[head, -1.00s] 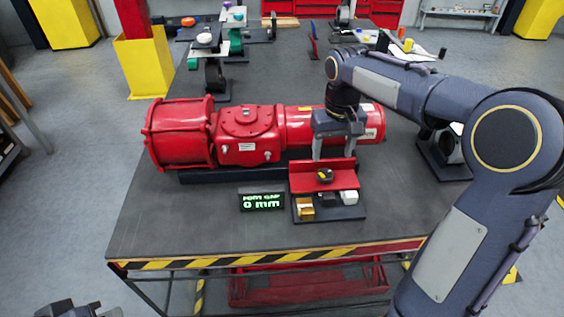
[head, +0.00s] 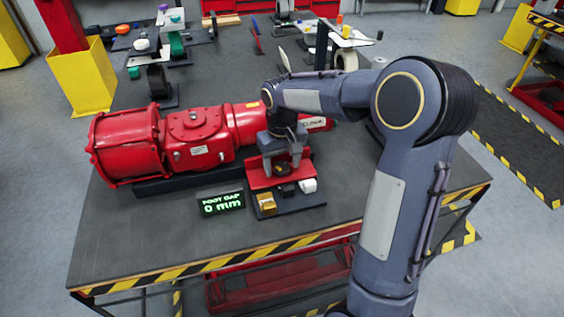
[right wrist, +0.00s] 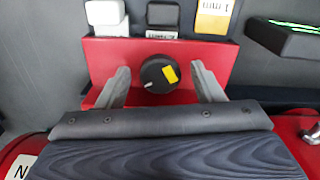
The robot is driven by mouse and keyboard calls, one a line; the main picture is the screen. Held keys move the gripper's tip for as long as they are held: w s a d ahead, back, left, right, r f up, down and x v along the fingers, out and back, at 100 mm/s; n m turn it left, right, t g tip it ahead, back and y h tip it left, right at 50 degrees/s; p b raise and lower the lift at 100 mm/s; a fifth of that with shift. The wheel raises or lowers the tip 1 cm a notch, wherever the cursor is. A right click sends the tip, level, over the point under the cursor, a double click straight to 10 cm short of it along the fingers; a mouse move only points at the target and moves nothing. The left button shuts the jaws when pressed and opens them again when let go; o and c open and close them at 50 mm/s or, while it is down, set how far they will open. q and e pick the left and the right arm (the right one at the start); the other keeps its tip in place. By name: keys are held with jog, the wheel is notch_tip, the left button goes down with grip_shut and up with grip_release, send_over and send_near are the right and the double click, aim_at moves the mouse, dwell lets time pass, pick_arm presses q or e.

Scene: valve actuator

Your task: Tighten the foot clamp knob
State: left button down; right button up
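The foot clamp knob (right wrist: 158,73) is a round black knob with a yellow mark, on a red bracket (right wrist: 100,58). In the head view the knob (head: 282,169) sits in front of the red valve actuator (head: 165,145). My right gripper (right wrist: 163,84) is open, with one grey finger on each side of the knob and a visible gap on both sides. In the head view my right gripper (head: 282,162) points down over the bracket. My left gripper is not in view.
A dark tray in front of the bracket holds a yellow block (head: 266,204), a black block (head: 287,190) and a white block (head: 308,185). The table's front edge has hazard stripes (head: 200,267). The table's front left is clear. Other parts stand at the back.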

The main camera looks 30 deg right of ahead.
aim_at(281, 167)
jog(key=c, duration=0.9)
jog(key=shift+m, duration=0.4)
jog(key=shift+a+m+p, duration=0.1)
jog(key=shift+m+p, duration=0.2)
jog(key=shift+m, duration=2.2)
jog(key=o, duration=1)
jog(key=shift+r, duration=3.95)
